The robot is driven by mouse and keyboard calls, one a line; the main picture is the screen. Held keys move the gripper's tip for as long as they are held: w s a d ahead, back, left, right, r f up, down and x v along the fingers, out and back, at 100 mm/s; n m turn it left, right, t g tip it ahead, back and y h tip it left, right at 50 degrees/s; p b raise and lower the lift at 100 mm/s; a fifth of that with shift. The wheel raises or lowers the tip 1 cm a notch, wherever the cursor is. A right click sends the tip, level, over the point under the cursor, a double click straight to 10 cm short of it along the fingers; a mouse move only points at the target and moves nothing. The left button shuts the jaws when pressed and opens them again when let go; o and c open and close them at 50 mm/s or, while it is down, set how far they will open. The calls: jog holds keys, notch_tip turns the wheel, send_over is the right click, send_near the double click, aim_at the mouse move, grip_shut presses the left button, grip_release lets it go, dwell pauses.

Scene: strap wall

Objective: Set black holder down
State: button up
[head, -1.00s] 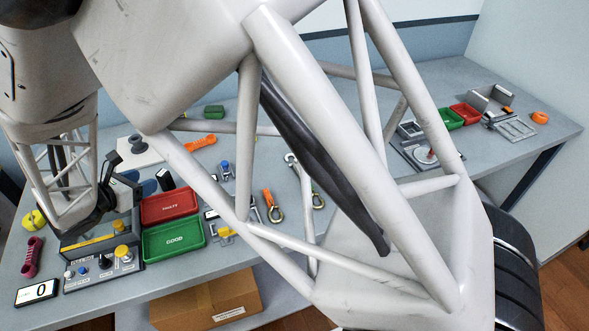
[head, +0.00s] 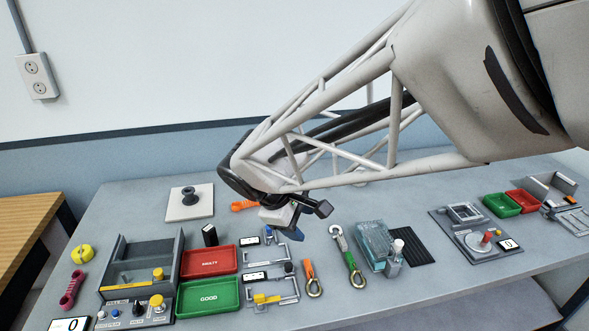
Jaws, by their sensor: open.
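A small black block (head: 209,235), which I take to be the black holder, stands upright on the grey table (head: 140,215), just behind the red FAULTY tray (head: 208,262). My gripper (head: 284,232) hangs over the table to the right of the block and apart from it. Its blue fingertips point down. It is open and I see nothing held in it. My arm hides part of the table's back edge.
A green GOOD tray (head: 208,297) lies in front of the red tray. A grey fixture with a control panel (head: 135,310) stands to their left. Clamps, orange-and-green hooks (head: 354,268) and a glassy box (head: 374,240) lie to the right. A black spool (head: 189,195) sits behind on a white plate.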

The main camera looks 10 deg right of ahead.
jog(key=s+d+r+m+y, duration=0.2)
jog(key=s+d+m, duration=0.1)
jog(key=s+m, duration=0.2)
jog(key=s+d+r+m+t+y, duration=0.1)
jog(key=s+d+r+m+y, duration=0.1)
jog(key=s+m, duration=0.3)
jog(key=s+d+y, duration=0.1)
jog(key=s, duration=0.3)
jog(key=shift+s+d+r+m+y, duration=0.15)
jog(key=shift+s+d+m+y, duration=0.15)
jog(key=shift+d+m, duration=0.1)
